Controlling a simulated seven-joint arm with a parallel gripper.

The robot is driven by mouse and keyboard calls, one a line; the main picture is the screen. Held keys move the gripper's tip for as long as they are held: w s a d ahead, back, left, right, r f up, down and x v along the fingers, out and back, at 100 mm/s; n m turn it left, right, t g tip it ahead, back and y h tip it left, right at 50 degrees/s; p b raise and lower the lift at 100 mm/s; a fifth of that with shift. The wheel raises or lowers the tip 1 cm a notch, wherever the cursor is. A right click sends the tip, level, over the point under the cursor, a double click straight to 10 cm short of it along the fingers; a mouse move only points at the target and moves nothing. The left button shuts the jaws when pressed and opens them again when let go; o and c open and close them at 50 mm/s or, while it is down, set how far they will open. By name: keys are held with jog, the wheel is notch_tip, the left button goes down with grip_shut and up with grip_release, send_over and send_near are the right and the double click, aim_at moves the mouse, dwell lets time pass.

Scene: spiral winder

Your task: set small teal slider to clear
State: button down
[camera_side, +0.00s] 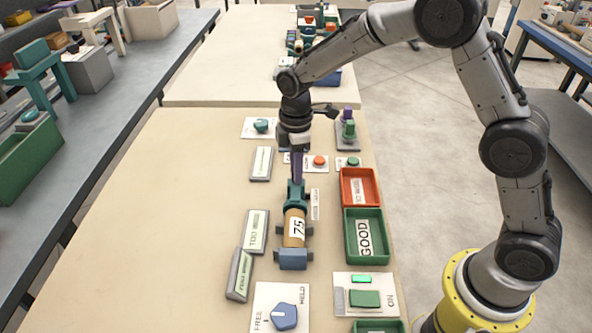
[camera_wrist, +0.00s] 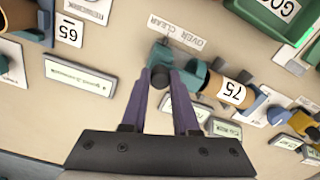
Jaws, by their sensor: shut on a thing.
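The small teal slider (camera_side: 296,188) stands at the far end of a brown roll labelled 75 (camera_side: 293,234) in the side view. In the wrist view the teal slider (camera_wrist: 182,60) is beside the left end of the roll (camera_wrist: 233,93); I cannot tell whether it covers the roll's end. A white label with the words OVER and CLEAR (camera_wrist: 176,33) lies alongside the slider. My gripper (camera_side: 297,178) points down with its purple fingers at the slider. In the wrist view my gripper (camera_wrist: 174,75) is shut on the slider, whose lower part the fingers partly hide.
A blue block (camera_side: 293,259) stands at the roll's near end. A green GOOD tray (camera_side: 364,237) and a red tray (camera_side: 360,188) lie to the right. Grey sign blocks (camera_side: 255,231) stand to the left. A blue knob panel (camera_side: 282,314) is in front. The table's left side is clear.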

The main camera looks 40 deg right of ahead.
jog(key=c, duration=0.9)
grip_release()
jog(key=shift+w+d+r, duration=0.1)
jog(key=shift+w+d, duration=0.15)
jog(key=shift+o, duration=1.1)
jog(key=shift+s, duration=0.1)
jog(key=shift+a, duration=0.1)
notch_tip(320, 180, up, 14)
